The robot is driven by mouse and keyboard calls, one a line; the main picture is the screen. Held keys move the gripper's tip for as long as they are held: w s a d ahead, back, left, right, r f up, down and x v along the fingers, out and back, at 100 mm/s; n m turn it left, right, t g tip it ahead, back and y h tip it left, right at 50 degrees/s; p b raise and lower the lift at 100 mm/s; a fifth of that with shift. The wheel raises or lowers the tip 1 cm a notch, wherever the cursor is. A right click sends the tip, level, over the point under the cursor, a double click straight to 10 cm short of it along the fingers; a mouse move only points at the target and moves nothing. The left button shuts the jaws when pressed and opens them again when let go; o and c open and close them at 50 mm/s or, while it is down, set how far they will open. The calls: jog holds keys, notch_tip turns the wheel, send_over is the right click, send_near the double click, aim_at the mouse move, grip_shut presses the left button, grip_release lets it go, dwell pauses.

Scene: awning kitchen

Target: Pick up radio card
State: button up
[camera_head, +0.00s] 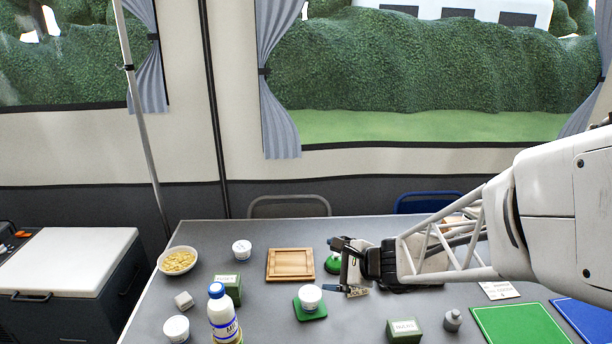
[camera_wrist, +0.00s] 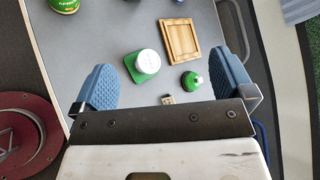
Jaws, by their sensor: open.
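A small tan-and-dark flat piece, which looks like the radio card (camera_head: 358,291), lies on the grey table just by my gripper's near finger. In the wrist view the radio card (camera_wrist: 167,99) sits between my two blue finger pads, close to the palm edge; its details are too small to read.
A white cup (camera_head: 310,295) on a green base and a green round object (camera_head: 333,263) stand close by the gripper. A wooden tray (camera_head: 290,264) lies behind. A milk bottle (camera_head: 222,318) stands front left. A printed white card (camera_head: 498,290) lies right, near a green mat (camera_head: 520,325).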

jog(key=w+d+f+m+t+h, duration=0.2)
jog(key=w+d+f+m, duration=0.1)
jog(key=f, duration=0.4)
jog(key=w+d+f+m+t+h, duration=0.2)
jog(key=d+f+m, duration=0.3)
jog(key=f+m, duration=0.3)
jog(key=w+d+f+m+t+h, duration=0.1)
jog(key=w+d+f+m+h, duration=0.2)
jog(key=f+m, duration=0.3)
jog(key=shift+w+d+f+t, duration=0.2)
jog(key=shift+w+d+f, duration=0.2)
jog(key=shift+f, duration=0.1)
jog(key=shift+w+d+f+t, duration=0.2)
jog(key=shift+w+d+f, duration=0.15)
jog(key=shift+f, duration=0.15)
jog(key=shift+w+a, duration=0.1)
jog(key=shift+x, duration=1.2)
jog(key=shift+d+x, duration=0.1)
jog(key=shift+x, duration=1.2)
jog(key=shift+d+x, duration=0.15)
jog(key=shift+x, duration=1.15)
jog(key=shift+r, duration=0.1)
